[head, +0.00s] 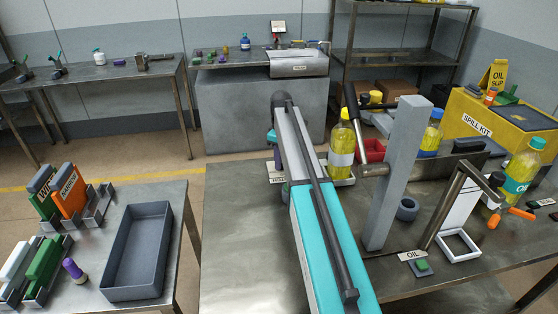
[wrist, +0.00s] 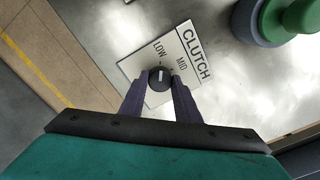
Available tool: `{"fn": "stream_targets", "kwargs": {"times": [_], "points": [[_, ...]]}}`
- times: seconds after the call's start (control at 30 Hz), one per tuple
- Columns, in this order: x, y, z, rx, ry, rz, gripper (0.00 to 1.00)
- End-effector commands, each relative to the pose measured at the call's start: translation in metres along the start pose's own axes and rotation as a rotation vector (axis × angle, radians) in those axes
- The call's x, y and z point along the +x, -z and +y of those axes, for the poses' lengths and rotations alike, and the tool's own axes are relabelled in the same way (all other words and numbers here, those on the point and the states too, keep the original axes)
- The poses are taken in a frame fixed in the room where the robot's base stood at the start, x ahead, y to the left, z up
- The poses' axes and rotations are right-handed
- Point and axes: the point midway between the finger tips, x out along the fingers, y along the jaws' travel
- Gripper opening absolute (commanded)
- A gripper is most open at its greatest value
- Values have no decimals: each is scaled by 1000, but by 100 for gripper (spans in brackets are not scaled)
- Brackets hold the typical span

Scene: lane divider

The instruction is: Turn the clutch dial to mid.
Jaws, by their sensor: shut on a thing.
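The clutch dial (wrist: 160,78) is a small black round knob with a white pointer line, set on a white plate (wrist: 136,66) marked CLUTCH, LOW and MID. In the wrist view the pointer line points up the picture, roughly toward the word LOW, with MID to its right. My gripper (wrist: 160,86) has its two dark fingers closed on the dial, one on either side. Any further marking on the plate is hidden. In the head view my arm hides the dial and the gripper's fingertips.
A green knob-like thing (wrist: 288,20) on a dark base stands right of the plate. In the head view, a yellow oil bottle (head: 341,145) and a grey post (head: 396,175) stand right of my arm. The bench's left front part (head: 245,235) is bare.

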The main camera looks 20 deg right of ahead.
Motion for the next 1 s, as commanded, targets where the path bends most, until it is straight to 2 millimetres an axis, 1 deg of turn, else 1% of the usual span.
{"fn": "stream_targets", "kwargs": {"times": [0.27,0.8,1.0], "points": [[-1,0,2,174,-3,3,7],[-1,-1,2,668,-4,4,7],[-1,-1,2,825,-4,4,7]]}}
